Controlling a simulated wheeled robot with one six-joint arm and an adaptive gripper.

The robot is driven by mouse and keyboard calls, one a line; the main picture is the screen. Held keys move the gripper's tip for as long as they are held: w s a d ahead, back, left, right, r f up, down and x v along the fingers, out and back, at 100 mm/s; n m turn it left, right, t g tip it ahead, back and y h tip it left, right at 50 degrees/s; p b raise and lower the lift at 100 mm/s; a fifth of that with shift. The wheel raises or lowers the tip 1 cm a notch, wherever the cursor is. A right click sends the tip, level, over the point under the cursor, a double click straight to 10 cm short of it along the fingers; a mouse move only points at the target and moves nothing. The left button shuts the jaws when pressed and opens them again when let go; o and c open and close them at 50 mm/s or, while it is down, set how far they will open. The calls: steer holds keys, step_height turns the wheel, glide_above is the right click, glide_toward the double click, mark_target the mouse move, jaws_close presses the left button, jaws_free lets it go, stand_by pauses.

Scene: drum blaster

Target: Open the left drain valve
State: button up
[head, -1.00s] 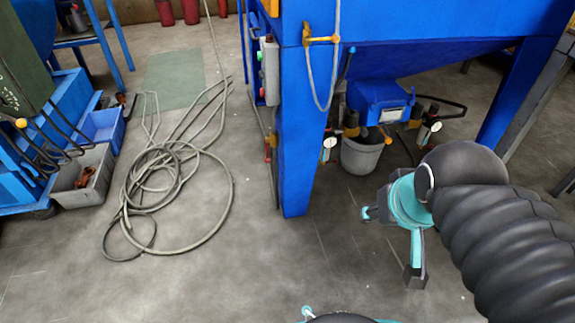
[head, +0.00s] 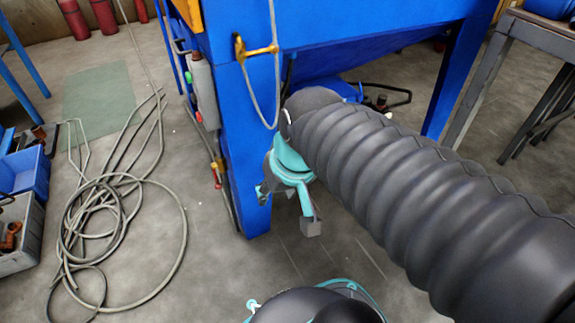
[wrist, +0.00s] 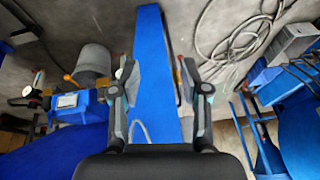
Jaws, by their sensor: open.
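My gripper (head: 286,208) is open and empty in the head view, in front of the blue machine's front leg (head: 247,175). In the wrist view my gripper (wrist: 157,75) has its fingers spread to either side of that leg, with nothing between them held. A small valve with red and yellow parts (head: 216,172) sits on a pipe left of the leg. Beyond the leg, the wrist view shows a grey bucket (wrist: 94,60), a yellow handle (wrist: 70,80) and a gauge (wrist: 39,80). My arm hides most of that area in the head view. I cannot tell which valve is the left drain valve.
Coiled hoses (head: 120,220) lie on the floor to the left. A blue bin (head: 26,172) stands at the left edge. A cable hangs from a yellow bracket (head: 255,50) on the machine. A grey-framed table (head: 530,35) stands at the right.

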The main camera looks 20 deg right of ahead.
steer(key=w+d+f+m+g+y+p, duration=0.15)
steer(key=w+d+f+m+y, duration=0.25)
steer(key=w+f+m+y, duration=0.95)
steer(key=w+d+f+m+t+h+p, duration=0.1)
steer(key=w+d+f+m+t+h, duration=0.35)
steer(key=d+f, duration=0.6)
steer(key=w+d+f+m+t+h+p, duration=0.1)
steer(key=w+d+f+m+t+h, duration=0.1)
steer(key=w+d+f+t+h, duration=0.6)
steer(key=w+a+f+y, duration=0.1)
steer(key=w+f, duration=0.1)
steer(key=w, duration=0.1)
steer(key=w+f+y, duration=0.1)
steer(key=w+f, duration=0.1)
steer(key=w, duration=0.1)
steer(key=w+a+f+b, duration=0.1)
steer(key=w+f, duration=0.1)
steer(key=w, duration=0.2)
steer(key=shift+w+a+f+y, duration=0.1)
steer(key=shift+a+f+y, duration=0.2)
steer(key=shift+f+y, duration=0.1)
jaws_close()
